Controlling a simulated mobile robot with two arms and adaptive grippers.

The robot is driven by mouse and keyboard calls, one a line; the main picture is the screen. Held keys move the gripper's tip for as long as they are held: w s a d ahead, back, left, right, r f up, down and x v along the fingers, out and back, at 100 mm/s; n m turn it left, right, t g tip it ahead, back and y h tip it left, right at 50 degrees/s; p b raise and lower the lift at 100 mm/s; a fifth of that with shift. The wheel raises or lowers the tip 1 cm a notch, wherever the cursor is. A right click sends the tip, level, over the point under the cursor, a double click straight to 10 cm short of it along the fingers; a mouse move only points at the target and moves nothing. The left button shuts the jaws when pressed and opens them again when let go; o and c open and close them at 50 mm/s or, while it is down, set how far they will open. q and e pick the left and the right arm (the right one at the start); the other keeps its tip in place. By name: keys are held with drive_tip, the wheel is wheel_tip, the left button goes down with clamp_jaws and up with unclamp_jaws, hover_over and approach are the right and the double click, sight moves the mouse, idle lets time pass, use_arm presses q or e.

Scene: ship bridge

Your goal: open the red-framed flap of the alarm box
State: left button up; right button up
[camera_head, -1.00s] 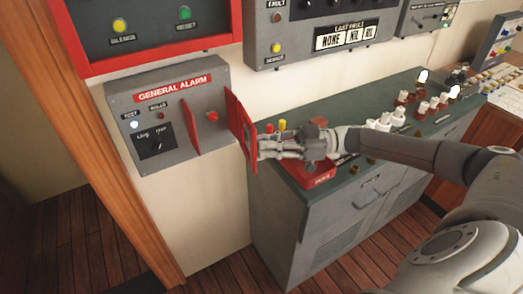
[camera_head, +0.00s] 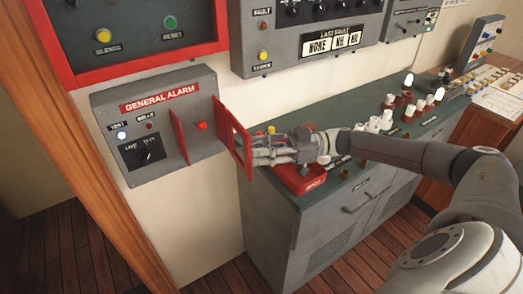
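The grey alarm box (camera_head: 192,88), labelled GENERAL ALARM, is on the wall at left centre. Its red-framed flap (camera_head: 233,142) stands swung out from the box's right edge, and the red button (camera_head: 202,126) is exposed. A red upright plate (camera_head: 180,136) stands out left of the button. My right gripper (camera_head: 256,152) is at the right side of the flap, its fingertips close to the frame's outer edge. Whether the fingers touch or grip the frame is unclear. My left gripper is not in view.
A grey cabinet (camera_head: 270,220) stands below right, with a red box (camera_head: 300,180) beneath my gripper and several red and white knobbed items farther back. A red-framed panel (camera_head: 140,62) and a LAST FAULT panel (camera_head: 290,45) hang above. The wall below the alarm box is clear.

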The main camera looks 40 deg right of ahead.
drive_tip(key=shift+s+d+f, duration=0.1)
drive_tip(key=v, duration=1.1)
drive_tip(key=shift+s+d, duration=0.2)
drive_tip(key=shift+d, duration=0.15)
